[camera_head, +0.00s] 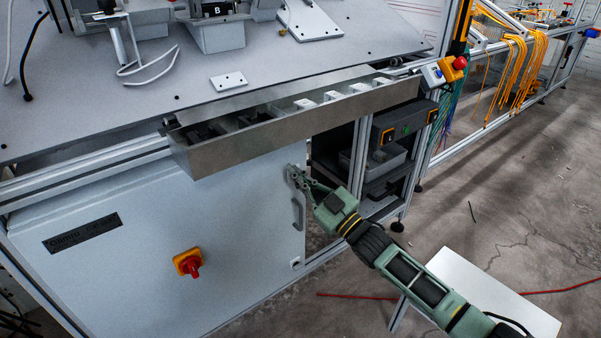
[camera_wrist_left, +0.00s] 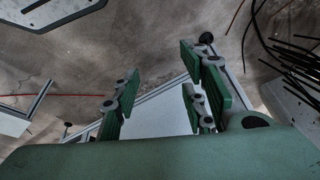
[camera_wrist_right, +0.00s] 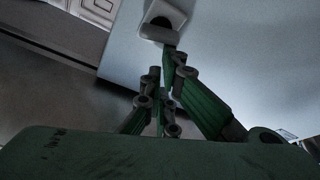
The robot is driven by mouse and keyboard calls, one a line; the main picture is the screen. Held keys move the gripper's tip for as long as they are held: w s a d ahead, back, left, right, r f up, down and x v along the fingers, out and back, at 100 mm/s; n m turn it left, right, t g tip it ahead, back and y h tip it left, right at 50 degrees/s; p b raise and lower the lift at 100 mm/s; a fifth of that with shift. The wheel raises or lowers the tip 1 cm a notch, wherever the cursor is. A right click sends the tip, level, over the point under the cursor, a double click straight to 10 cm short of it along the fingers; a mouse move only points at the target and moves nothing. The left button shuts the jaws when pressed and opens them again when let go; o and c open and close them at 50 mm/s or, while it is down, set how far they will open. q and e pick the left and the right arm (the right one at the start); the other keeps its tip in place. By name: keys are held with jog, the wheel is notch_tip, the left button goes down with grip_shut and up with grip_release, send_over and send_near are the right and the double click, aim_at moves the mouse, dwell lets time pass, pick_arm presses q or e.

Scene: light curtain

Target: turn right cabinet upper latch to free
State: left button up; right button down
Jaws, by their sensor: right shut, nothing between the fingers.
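The cabinet (camera_head: 130,270) is a light grey box under the table, seen in the head view. A grey latch or handle (camera_head: 298,213) is on its front near the right edge, and my right gripper (camera_head: 293,174) is at its upper end. The right wrist view shows a pale fitting (camera_wrist_right: 152,32) with a dark round centre just beyond the fingertips. My right gripper (camera_wrist_right: 168,58) is shut and empty there; I cannot tell whether it touches. My left gripper (camera_wrist_left: 160,78) shows only in the left wrist view, open and empty.
A metal trough (camera_head: 270,130) juts out above the cabinet front. A red and yellow switch (camera_head: 188,263) is on the cabinet. Open shelving (camera_head: 370,160) stands to the right. A small white table (camera_head: 490,290) is below my right arm.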

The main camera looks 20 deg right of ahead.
aim_at(275, 183)
jog(key=n, duration=0.2)
jog(key=n+g+y+p, duration=0.1)
jog(key=n, duration=0.1)
jog(key=a+f+n+g, duration=0.1)
jog(key=n, duration=0.1)
jog(key=shift+s, duration=0.15)
jog(key=shift+f+n+g+y+p, duration=0.2)
jog(key=shift+n+g+y+p, duration=0.1)
jog(key=shift+n, duration=0.3)
jog(key=n, duration=0.2)
jog(key=f+n+g+p, duration=0.1)
jog(key=n, duration=0.1)
jog(key=n+g+p, duration=0.1)
jog(key=n, duration=0.1)
jog(key=shift+s+a+f+n, duration=0.1)
jog(key=shift+a+f+n, duration=0.15)
jog(key=shift+f+n, duration=0.15)
pick_arm(q)
jog(key=s+x, duration=0.1)
jog(key=x, duration=0.9)
jog(key=shift+s+f+g+p, duration=0.35)
jog(key=shift+g+p, duration=0.05)
jog(key=shift+p, duration=0.05)
pick_arm(e)
jog(key=shift+f+n+g, duration=0.3)
jog(key=shift+f+n, duration=0.05)
jog(key=shift+n, duration=0.35)
pick_arm(q)
jog(key=shift+d, duration=0.1)
